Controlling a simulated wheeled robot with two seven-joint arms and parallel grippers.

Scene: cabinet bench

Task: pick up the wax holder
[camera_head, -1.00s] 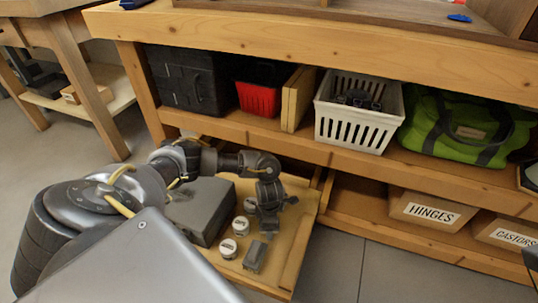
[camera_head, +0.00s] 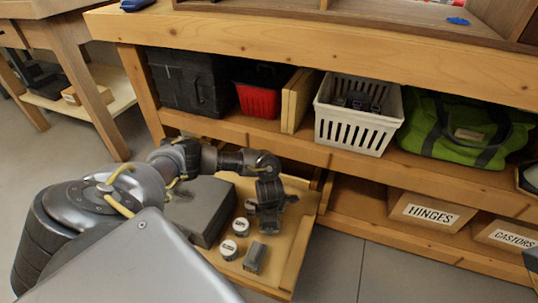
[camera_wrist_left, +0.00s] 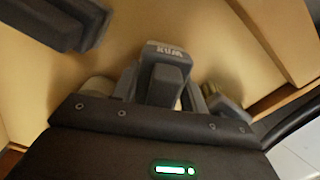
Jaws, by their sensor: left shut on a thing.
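The wax holder (camera_wrist_left: 166,72) is a grey block with the word WAX on its end, seen in the left wrist view. My left gripper (camera_wrist_left: 163,92) is shut on it, one finger on each side. In the head view my left gripper (camera_head: 269,226) points down into the open wooden drawer (camera_head: 292,262). There the gripper hides the wax holder. I cannot tell whether the holder is clear of the drawer floor. My right gripper is not in view.
White labelled tins (camera_head: 240,226) and a small grey block (camera_head: 255,257) stand close to the gripper. A large grey box (camera_head: 205,212) lies to its left. The bench shelf (camera_head: 225,128) overhangs the drawer's back. A HINGES box (camera_head: 430,211) is at right.

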